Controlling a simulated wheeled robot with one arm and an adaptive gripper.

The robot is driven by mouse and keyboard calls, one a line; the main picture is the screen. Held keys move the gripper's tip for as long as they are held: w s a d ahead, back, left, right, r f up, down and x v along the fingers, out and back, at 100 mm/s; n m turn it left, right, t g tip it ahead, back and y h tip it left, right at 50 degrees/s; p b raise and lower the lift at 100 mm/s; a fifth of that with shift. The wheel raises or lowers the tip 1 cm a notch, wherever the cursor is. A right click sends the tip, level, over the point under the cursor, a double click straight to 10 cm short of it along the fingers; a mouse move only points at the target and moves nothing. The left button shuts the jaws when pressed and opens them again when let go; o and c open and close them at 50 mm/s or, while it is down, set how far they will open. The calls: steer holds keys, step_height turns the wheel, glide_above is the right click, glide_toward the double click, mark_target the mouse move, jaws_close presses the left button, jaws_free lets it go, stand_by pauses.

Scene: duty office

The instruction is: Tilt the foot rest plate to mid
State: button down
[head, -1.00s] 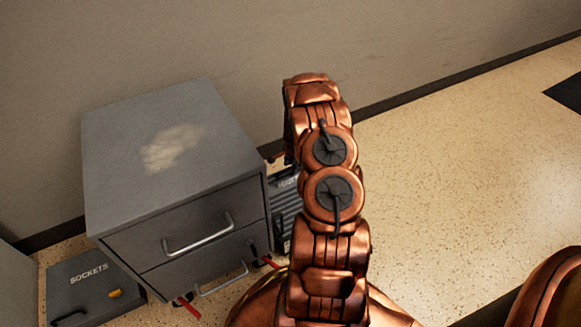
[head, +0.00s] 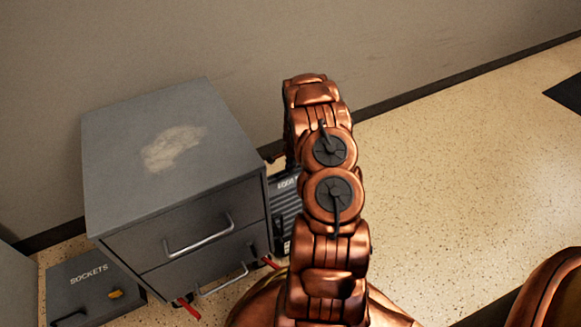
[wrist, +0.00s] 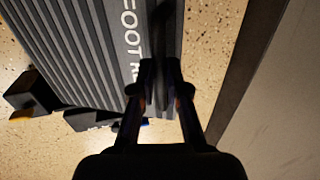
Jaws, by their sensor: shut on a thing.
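The foot rest plate is dark grey and ribbed, with white lettering along one edge. In the head view the plate (head: 286,208) shows only as a strip between the grey cabinet and my arm; my arm hides the rest. In the wrist view the plate (wrist: 85,50) fills the upper left, with "FOOT" readable beside my fingers. The gripped part is dark and partly hidden by the fingers. I cannot read the exact tilt angle.
A grey drawer cabinet (head: 180,155) stands close on the left of the plate. A case marked SOCKETS (head: 88,285) lies on the floor at the lower left. The wall (head: 420,40) is behind. Speckled floor (head: 460,180) is clear on the right.

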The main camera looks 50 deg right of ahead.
steer(key=shift+w+d+f+p, duration=0.2)
steer(key=shift+w+f+p, duration=0.15)
steer(key=shift+w+p, duration=0.2)
steer(key=shift+w+f, duration=0.35)
steer(key=shift+f, duration=0.05)
steer(key=shift+w+d+f, duration=0.1)
steer(key=shift+w+d, duration=0.1)
steer(key=shift+w, duration=0.1)
steer(key=c, duration=1.2)
jaws_free()
steer(key=shift+s, duration=0.2)
steer(key=shift+s+a+r, duration=0.1)
steer(key=shift+s+r, duration=0.05)
steer(key=shift+r, duration=0.25)
steer(key=shift+v, duration=5.5)
